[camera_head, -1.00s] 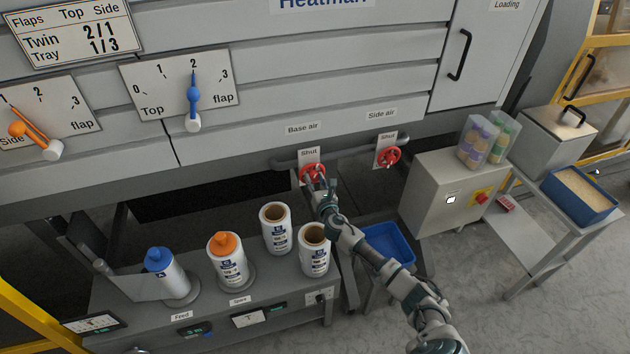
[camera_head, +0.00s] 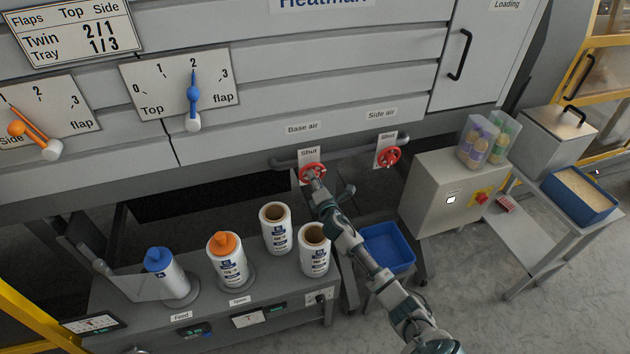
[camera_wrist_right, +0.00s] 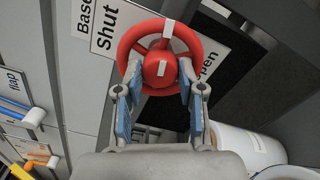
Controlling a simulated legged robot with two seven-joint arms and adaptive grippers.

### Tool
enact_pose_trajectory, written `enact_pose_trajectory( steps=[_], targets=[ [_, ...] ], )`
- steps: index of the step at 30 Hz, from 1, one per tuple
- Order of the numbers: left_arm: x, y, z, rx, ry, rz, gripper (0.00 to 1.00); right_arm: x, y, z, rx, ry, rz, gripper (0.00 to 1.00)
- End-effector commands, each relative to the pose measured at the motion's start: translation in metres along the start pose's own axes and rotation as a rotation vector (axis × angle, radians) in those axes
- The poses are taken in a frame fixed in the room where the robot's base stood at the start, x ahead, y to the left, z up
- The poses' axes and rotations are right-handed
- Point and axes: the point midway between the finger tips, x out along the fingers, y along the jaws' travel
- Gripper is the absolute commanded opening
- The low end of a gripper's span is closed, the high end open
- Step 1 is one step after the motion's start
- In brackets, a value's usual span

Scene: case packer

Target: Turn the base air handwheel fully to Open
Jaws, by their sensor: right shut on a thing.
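The red base air handwheel (camera_head: 312,173) sits on its pipe under the "Base air" label (camera_head: 303,128). Its plate (camera_head: 308,153) reads "Shut" above the wheel. In the right wrist view the handwheel (camera_wrist_right: 160,31) fills the upper middle, with a white mark on its rim and another on its hub. "Shut" shows at its left, and part of "Open" at its right. My right gripper (camera_head: 315,180) is at the wheel; in the right wrist view its fingers (camera_wrist_right: 160,75) are shut on the hub, one on each side. My left gripper is not in view.
A second red handwheel (camera_head: 388,156), under "Side air", is just to the right. Film rolls (camera_head: 276,228) stand on the bench below left. A blue bin (camera_head: 388,246) and a grey cabinet (camera_head: 445,195) stand right of my arm.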

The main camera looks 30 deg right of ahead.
Motion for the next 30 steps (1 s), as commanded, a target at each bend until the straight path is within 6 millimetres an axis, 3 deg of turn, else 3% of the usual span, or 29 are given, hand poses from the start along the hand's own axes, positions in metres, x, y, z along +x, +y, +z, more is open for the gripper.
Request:
enact_pose_trajectory(
  steps=[30],
  targets=[
    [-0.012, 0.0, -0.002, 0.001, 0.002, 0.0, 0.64, -0.001, -0.006, -0.002, 0.967, -0.004, -0.012, 0.04]
  ],
)
